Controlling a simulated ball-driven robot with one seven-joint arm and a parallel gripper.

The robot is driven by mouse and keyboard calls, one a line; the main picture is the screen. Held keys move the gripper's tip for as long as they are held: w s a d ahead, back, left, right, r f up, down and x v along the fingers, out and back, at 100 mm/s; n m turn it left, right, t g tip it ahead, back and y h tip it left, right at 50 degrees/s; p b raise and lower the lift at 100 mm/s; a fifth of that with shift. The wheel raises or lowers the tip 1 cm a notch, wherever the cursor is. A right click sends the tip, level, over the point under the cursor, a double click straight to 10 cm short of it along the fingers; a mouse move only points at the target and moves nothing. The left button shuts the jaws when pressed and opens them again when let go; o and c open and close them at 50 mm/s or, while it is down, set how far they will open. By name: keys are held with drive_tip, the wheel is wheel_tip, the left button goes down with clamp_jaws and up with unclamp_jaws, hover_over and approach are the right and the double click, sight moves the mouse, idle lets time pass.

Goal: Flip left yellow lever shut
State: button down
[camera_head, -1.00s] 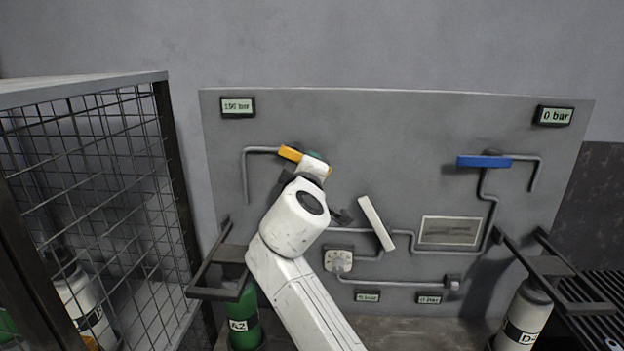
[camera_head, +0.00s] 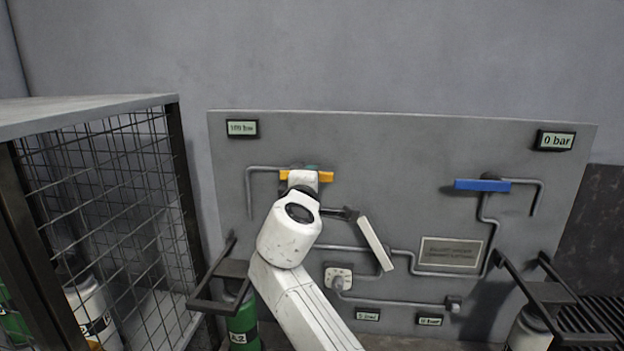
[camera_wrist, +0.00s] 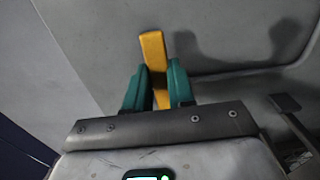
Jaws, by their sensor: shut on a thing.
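The left yellow lever (camera_head: 325,176) is on the left of the grey panel and lies about level in the head view. My white arm covers its middle. In the wrist view the yellow lever (camera_wrist: 153,50) runs between the two green fingers of my gripper (camera_wrist: 158,88), and its far end sticks out past the fingertips. My gripper is shut on the lever.
A blue lever (camera_head: 482,185) lies level at the right. A white lever (camera_head: 375,243) slants at the middle. Displays read about 190 bar (camera_head: 242,128) and 0 bar (camera_head: 555,140). A mesh cage (camera_head: 110,210) stands left; a green cylinder (camera_head: 243,325) stands below the panel.

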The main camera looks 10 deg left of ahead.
drive_tip(key=c, duration=1)
unclamp_jaws()
drive_tip(key=shift+o, duration=0.2)
drive_tip(key=shift+s, duration=0.1)
drive_tip(key=s+b, duration=0.2)
drive_tip(key=s, duration=0.8)
drive_tip(key=shift+s+a, duration=0.25)
drive_tip(key=shift+s, duration=0.05)
